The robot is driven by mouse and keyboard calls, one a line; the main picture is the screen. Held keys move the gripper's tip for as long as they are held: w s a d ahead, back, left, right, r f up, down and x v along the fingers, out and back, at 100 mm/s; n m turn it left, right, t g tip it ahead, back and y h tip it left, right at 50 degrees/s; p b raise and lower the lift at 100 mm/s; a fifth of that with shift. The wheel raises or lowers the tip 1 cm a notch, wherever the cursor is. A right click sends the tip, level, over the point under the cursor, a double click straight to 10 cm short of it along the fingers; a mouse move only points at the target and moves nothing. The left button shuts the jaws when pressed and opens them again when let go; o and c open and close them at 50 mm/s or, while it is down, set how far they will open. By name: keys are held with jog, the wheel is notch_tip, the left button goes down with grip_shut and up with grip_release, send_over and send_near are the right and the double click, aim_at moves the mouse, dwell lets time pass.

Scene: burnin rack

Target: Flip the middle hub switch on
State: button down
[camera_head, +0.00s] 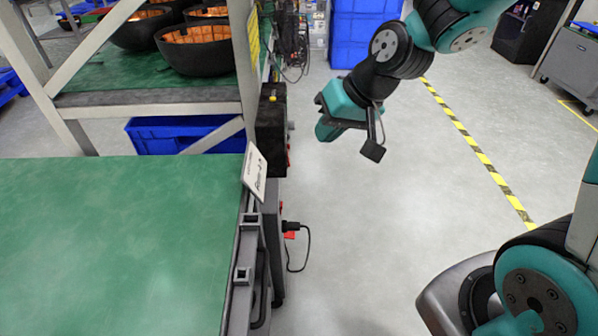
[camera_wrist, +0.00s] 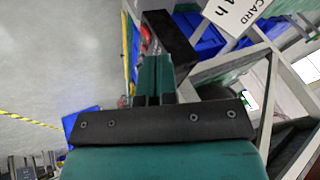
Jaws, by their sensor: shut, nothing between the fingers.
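A black box (camera_head: 270,125), apparently a hub, is mounted at the rack's right edge, with red parts on its side. A black box with a red part also shows in the wrist view (camera_wrist: 172,36), just beyond my fingertips. I cannot tell which switch is the middle one, or its position. My gripper (camera_head: 323,131) is shut and empty, in the air to the right of the box, apparently with a gap between. Its teal fingers also show in the wrist view (camera_wrist: 154,65).
A green-topped bench (camera_head: 110,245) fills the lower left. A white card (camera_head: 254,172) stands at its edge. Below, a black plug (camera_head: 291,226) with a hanging cable sticks out beside a red part. Blue bins (camera_head: 355,40) stand behind.

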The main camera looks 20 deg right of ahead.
aim_at(289, 159)
jog(key=w+d+f+m+t+b, duration=0.1)
jog(key=w+d+f+m, duration=0.2)
jog(key=w+d+f, duration=0.2)
notch_tip(289, 159, down, 3)
jog(key=shift+w+d+r+t+h+b, duration=0.1)
jog(key=shift+w+d+t+h+b, duration=0.2)
jog(key=shift+w+d+t+h, duration=0.15)
jog(key=shift+a, duration=0.1)
jog(key=w+a+f+b, duration=0.2)
jog(key=w+a+f, duration=0.4)
jog(key=a+f, duration=0.1)
jog(key=shift+f, duration=0.85)
jog(key=shift+a, duration=0.1)
